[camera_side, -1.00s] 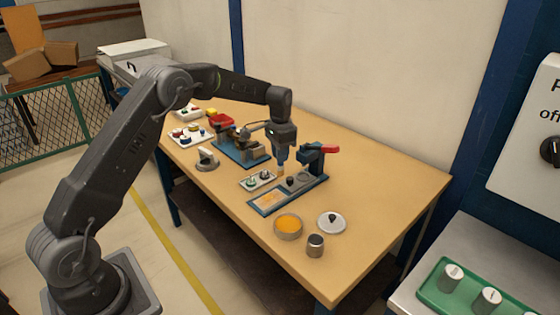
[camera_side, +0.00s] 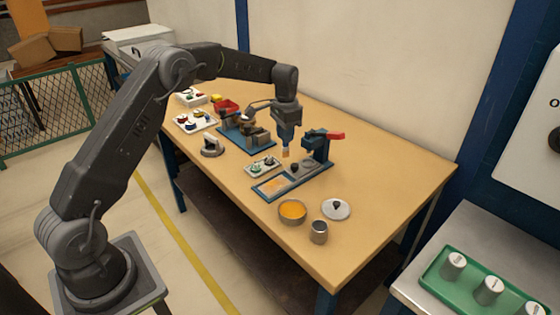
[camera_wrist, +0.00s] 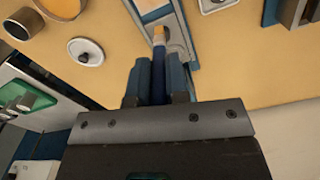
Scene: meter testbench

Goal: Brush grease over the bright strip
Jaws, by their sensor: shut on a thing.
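My gripper (camera_side: 286,132) is shut on a brush with a blue handle and a pale bristle tip (camera_side: 285,153). The brush points down above the blue fixture (camera_side: 284,184) and looks raised clear of it. In the wrist view my gripper (camera_wrist: 158,82) holds the brush, its tip (camera_wrist: 160,36) in front of the fixture. A bright tan strip (camera_side: 272,185) lies at the near end of the fixture, to the left of and nearer than the brush. An open round tin of orange grease (camera_side: 292,211) stands nearby; it also shows in the wrist view (camera_wrist: 18,22).
A lid with a dark knob (camera_side: 336,209) and a grey cup (camera_side: 318,233) stand near the tin. A red-handled press (camera_side: 318,146) rises beside the brush. A small tray (camera_side: 262,166) and a vise (camera_side: 246,135) are to the left. The front right tabletop is clear.

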